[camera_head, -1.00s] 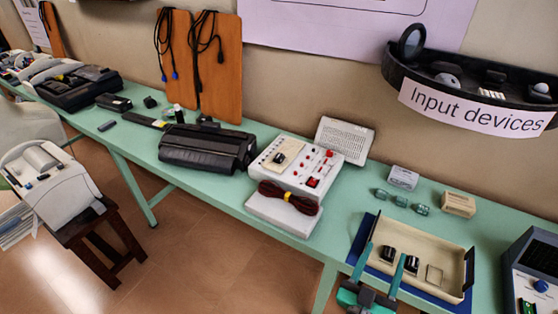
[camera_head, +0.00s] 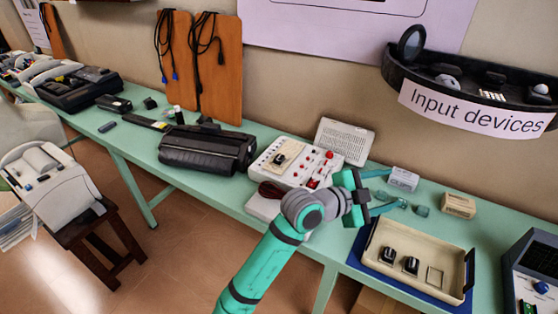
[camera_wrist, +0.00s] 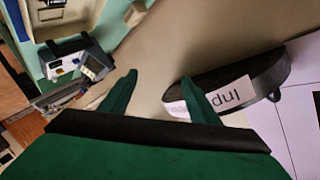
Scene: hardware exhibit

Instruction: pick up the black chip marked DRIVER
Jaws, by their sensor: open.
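Two small black pieces sit in the cream tray (camera_head: 430,288), a left one (camera_head: 388,255) and a right one (camera_head: 411,265). No DRIVER marking is readable, so I cannot tell which piece is the chip. My gripper (camera_head: 392,190) is open and empty, behind and above the tray in the head view, its fingers pointing right. In the wrist view, the fingers (camera_wrist: 160,84) are spread apart with nothing between them. That view looks toward the wall and sign, with part of a tray at top left.
Small teal blocks (camera_head: 421,211) stand behind the tray, partly hidden by my fingers. A white box (camera_head: 403,179) and a beige box (camera_head: 458,205) are close by. A white device (camera_head: 285,172) is left. The "Input devices" shelf (camera_head: 470,78) overhangs at right.

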